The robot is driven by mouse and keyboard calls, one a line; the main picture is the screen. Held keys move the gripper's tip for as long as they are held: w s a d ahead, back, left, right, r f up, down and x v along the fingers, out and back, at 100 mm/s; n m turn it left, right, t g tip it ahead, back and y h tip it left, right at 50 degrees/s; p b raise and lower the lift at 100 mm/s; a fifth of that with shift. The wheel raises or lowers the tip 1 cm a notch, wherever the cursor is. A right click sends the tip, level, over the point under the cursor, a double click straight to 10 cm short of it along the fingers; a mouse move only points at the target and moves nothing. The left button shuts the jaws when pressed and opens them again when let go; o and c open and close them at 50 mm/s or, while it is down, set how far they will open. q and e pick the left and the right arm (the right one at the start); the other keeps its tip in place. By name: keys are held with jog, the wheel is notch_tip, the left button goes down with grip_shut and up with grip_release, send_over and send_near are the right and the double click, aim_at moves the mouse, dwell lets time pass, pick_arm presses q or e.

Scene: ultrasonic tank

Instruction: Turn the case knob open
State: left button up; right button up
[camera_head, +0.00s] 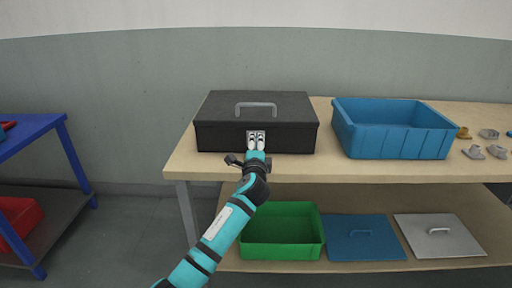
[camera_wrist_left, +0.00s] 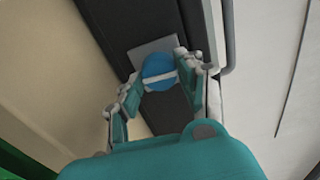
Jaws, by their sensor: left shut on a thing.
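The black case (camera_head: 258,108) stands closed on the wooden table, with a grey handle (camera_head: 256,105) on its lid. A light metal plate sits on its front face. In the left wrist view the case knob (camera_wrist_left: 159,70) is a round blue knob with a white bar, in front of a grey plate (camera_wrist_left: 150,50). My left gripper (camera_head: 256,140) reaches the front of the case. In the left wrist view its fingers (camera_wrist_left: 160,80) are on both sides of the knob, shut on it. In the head view the gripper hides the knob. My right gripper is not in view.
A blue bin (camera_head: 390,143) stands right of the case, with several small metal parts (camera_head: 474,152) beyond it. The lower shelf holds a green bin (camera_head: 282,242), a blue lid (camera_head: 362,240) and a grey lid (camera_head: 440,238). A blue bench (camera_head: 40,145) stands at far left.

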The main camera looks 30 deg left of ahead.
pick_arm(q)
jog(key=shift+f+n, duration=0.1)
jog(key=shift+n, duration=0.2)
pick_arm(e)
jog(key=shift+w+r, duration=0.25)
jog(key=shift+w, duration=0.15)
pick_arm(q)
jog(key=o, duration=1.1)
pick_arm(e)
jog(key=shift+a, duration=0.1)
pick_arm(q)
jog(key=shift+o, duration=0.2)
jog(key=shift+s, duration=0.1)
jog(key=v, duration=1.2)
